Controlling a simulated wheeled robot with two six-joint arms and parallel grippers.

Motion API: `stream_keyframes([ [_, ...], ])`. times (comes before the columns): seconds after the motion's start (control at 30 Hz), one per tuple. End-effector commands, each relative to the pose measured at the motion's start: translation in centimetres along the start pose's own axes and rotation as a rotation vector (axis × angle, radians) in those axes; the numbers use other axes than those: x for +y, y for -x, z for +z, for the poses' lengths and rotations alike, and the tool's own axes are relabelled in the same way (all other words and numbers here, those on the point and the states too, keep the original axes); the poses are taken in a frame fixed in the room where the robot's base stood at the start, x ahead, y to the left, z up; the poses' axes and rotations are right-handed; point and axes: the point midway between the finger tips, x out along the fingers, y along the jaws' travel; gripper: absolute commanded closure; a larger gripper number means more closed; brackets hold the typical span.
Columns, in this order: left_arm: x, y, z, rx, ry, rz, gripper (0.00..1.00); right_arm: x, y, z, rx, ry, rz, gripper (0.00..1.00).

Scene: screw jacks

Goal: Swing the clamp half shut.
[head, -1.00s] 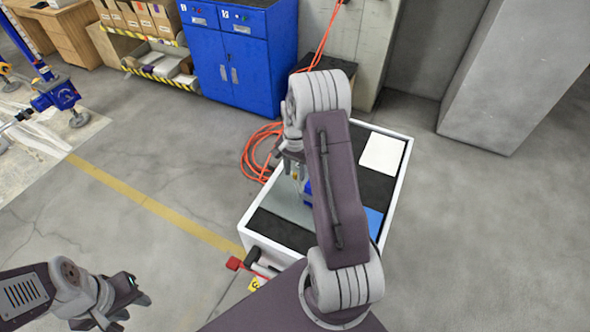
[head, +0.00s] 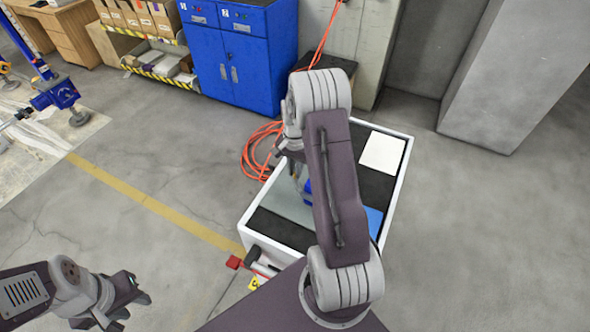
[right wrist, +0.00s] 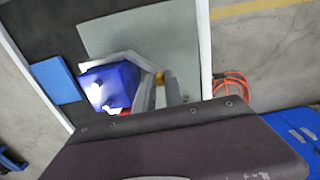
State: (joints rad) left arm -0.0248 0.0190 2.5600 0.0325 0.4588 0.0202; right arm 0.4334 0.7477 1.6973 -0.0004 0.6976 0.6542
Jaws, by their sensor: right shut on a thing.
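The clamp is a blue block (right wrist: 108,88) on the cart top, with a grey metal bar (right wrist: 118,63) along its upper edge in the right wrist view. A small brass-coloured piece (right wrist: 159,77) shows at my fingertips. My right gripper (right wrist: 162,94) is shut on a part of the clamp there; the fingers hide most of what they hold. In the head view my right arm covers most of the clamp, and only a bit of blue (head: 308,187) shows. My left gripper (head: 135,289) is low at the left, away from the cart; its finger gap is unclear.
The white-rimmed cart (head: 400,190) has a dark top, a grey mat (head: 284,203), a blue pad (head: 374,222) and a white sheet (head: 382,153). A red-ended handle (head: 235,262) is at its near left corner. An orange cable (head: 250,155) lies behind.

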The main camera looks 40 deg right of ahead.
Motion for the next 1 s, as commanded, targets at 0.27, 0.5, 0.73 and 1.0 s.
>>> stream_keyframes([
  [0.27,0.0,0.0,0.0,0.000,0.000,0.000,0.64,-0.1,0.1,-0.1,0.003,-0.001,-0.003,1.00],
  [0.5,0.0,0.0,0.0,0.000,0.000,0.000,0.64,-0.1,0.2,-0.1,0.004,-0.001,-0.003,1.00],
  [0.73,0.0,0.0,0.0,0.000,0.000,0.000,0.64,-0.1,0.2,-0.1,0.004,-0.001,-0.004,1.00],
  [1.0,0.0,0.6,-0.1,0.000,0.000,0.000,0.64,1.1,0.3,-1.1,0.005,-0.244,-0.005,1.00],
])
